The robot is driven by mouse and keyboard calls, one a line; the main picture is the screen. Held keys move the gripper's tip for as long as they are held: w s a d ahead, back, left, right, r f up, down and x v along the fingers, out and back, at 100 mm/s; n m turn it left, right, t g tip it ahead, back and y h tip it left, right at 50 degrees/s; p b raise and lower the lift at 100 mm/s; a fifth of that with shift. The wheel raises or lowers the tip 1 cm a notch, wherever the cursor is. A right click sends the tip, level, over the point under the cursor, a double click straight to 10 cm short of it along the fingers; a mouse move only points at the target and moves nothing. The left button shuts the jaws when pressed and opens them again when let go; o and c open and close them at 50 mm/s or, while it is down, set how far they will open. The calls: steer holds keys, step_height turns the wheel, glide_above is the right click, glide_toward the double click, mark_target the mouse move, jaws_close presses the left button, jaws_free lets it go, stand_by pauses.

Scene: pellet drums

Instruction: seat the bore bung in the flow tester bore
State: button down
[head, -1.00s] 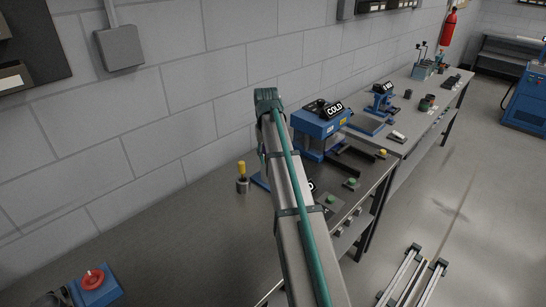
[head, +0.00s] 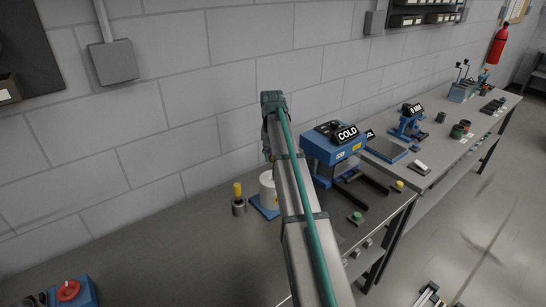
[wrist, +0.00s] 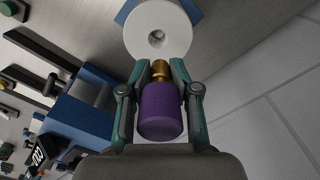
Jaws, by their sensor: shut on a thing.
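The bore bung (wrist: 160,110) is a purple cylinder with a brass tip. My gripper (wrist: 158,74) is shut on it, one green-grey finger on each side, with the brass tip pointing toward the flow tester. The flow tester (wrist: 178,38) is a white round body with a dark bore in its face, on a blue base. In the wrist view the brass tip shows just below the bore, and a gap appears between them; the exact distance is hard to tell. In the head view the flow tester (head: 267,188) shows left of my arm. My gripper and the bung are hidden there.
A blue press (head: 333,150) with a COLD sign stands right of my arm. A yellow-topped piece in a grey holder (head: 238,205) stands left of the flow tester. A red-knobbed blue box (head: 70,292) is at front left. The bench between is clear.

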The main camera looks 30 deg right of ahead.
steer(key=shift+d, duration=0.25)
steer(key=shift+a+f, duration=0.1)
steer(key=shift+f, duration=0.05)
steer(key=shift+f+b, duration=1.2)
steer(key=shift+f, duration=2.2)
steer(key=shift+f, duration=0.7)
steer(key=c, duration=0.8)
jaws_free()
steer(key=shift+o, duration=0.2)
steer(key=shift+r+p, duration=1.15)
steer(key=shift+r, duration=1.9)
